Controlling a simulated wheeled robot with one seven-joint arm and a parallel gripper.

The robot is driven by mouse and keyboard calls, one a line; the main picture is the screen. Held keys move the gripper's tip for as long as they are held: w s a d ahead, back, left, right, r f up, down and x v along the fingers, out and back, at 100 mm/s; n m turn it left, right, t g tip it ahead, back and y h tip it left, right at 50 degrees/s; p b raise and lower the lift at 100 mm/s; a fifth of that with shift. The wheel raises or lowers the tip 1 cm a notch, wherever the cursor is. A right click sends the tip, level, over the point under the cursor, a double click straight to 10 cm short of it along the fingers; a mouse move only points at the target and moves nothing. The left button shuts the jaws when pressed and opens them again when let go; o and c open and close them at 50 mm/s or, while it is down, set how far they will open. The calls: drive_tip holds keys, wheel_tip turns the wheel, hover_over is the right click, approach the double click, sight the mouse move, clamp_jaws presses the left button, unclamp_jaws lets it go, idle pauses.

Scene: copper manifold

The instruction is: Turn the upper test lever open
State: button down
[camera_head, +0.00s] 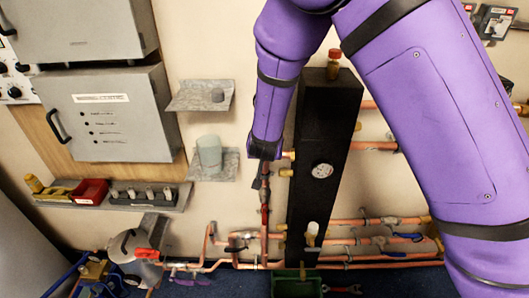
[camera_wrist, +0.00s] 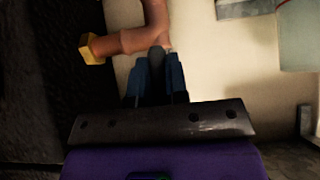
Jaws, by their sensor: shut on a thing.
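My gripper (camera_wrist: 157,72) is shut, its two dark blue fingers on either side of a narrow grey piece (camera_wrist: 156,54), which I take to be the upper test lever. The fingers hide most of it. In the head view my gripper (camera_head: 264,166) points down, just left of the black column (camera_head: 313,205). My forearm and wrist hide the lever there. A dark and red part (camera_head: 265,192) on a vertical copper pipe shows just below the gripper.
The column carries a round gauge (camera_head: 322,171) and brass stubs (camera_head: 286,172). Copper pipes with valves (camera_head: 380,242) run low on the right. Left of my arm are a shelf with a translucent cup (camera_head: 209,154) and a grey cabinet (camera_head: 118,115). A green bin (camera_head: 297,284) stands below.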

idle(0.6)
drive_tip(key=c, duration=1.1)
unclamp_jaws()
drive_tip(key=v, duration=1)
drive_tip(key=shift+s+a+r, duration=0.1)
drive_tip(key=shift+s+r, duration=0.15)
